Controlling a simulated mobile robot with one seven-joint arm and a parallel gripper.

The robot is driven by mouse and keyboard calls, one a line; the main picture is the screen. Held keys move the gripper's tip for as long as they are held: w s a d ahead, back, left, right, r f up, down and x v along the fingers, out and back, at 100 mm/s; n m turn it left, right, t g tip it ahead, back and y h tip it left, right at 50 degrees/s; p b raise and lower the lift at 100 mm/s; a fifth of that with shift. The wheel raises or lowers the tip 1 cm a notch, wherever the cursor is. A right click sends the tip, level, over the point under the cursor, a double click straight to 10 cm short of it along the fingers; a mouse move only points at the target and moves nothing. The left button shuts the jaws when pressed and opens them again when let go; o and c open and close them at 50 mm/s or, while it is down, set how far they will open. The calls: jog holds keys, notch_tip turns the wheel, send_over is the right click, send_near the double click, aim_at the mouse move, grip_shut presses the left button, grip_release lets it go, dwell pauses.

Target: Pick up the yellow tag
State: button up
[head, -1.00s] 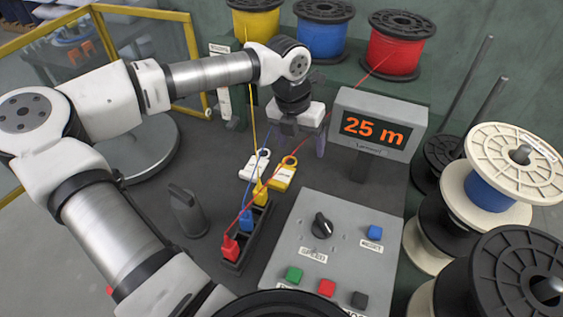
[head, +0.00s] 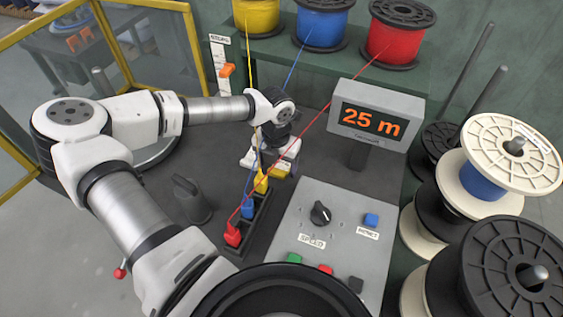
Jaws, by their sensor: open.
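The yellow tag (head: 284,167) lies on the dark bench top behind the row of coloured plugs. It is mostly hidden under my gripper (head: 271,163), with only a small yellow part showing. My gripper is open and has come down over the tag area. Its fingers are largely hidden by its own body, so I cannot tell whether they straddle or touch the tag. The white tag that lay to the left of the yellow one is covered or hard to tell from the white gripper body.
A black rack with yellow (head: 262,181), blue (head: 247,207) and red (head: 233,233) plugs stands just in front. Wires run up to the yellow, blue and red spools (head: 397,32). A display (head: 375,122) and a grey control panel (head: 318,232) stand to the right.

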jog(key=shift+f, duration=1.1)
jog(key=c, duration=1)
jog(key=shift+r, duration=0.1)
